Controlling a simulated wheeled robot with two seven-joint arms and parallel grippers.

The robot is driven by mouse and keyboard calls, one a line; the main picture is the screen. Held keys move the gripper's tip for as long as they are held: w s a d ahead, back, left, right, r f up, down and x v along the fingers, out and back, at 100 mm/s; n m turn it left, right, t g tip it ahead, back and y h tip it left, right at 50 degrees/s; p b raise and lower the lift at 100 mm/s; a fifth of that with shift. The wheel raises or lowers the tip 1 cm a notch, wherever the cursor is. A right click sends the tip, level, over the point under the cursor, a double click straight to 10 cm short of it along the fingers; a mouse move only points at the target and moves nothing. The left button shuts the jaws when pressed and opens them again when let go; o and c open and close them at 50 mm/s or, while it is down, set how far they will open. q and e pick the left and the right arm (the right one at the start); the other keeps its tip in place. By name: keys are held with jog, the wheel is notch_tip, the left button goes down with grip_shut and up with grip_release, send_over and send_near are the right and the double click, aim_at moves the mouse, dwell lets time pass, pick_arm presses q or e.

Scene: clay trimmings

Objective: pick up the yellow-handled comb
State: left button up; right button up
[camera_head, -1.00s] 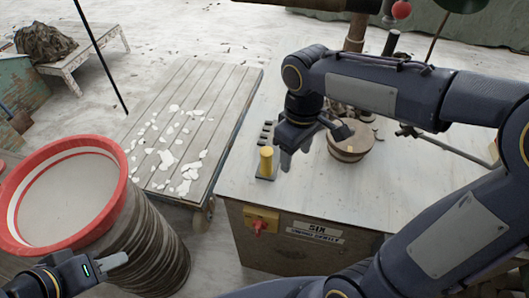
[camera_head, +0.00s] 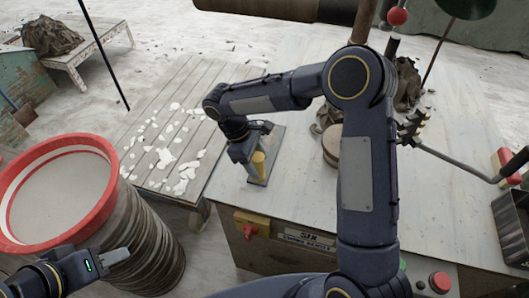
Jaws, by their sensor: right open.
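The comb lies on the pale worktop (camera_head: 310,205) near its left edge. Its upright yellow handle (camera_head: 259,163) stands on a dark, narrow base (camera_head: 273,147). My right gripper (camera_head: 251,168) is open and points down right at the handle, partly covering it. I cannot tell whether a finger touches the handle. The comb's teeth are mostly hidden behind my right gripper and arm. My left gripper (camera_head: 120,257) hangs at the lower left in front of the ribbed barrel, away from the comb; its finger gap is not clear.
A red-rimmed barrel (camera_head: 104,152) stands at the left. A slatted low table (camera_head: 185,95) with white trimmings adjoins the worktop. A round wooden piece (camera_head: 331,148) sits partly behind my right arm. A red button (camera_head: 440,282) is at the front right. The worktop's front middle is clear.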

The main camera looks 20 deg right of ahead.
jog(key=shift+x, duration=1.2)
grip_shut()
jog(key=shift+r, duration=0.15)
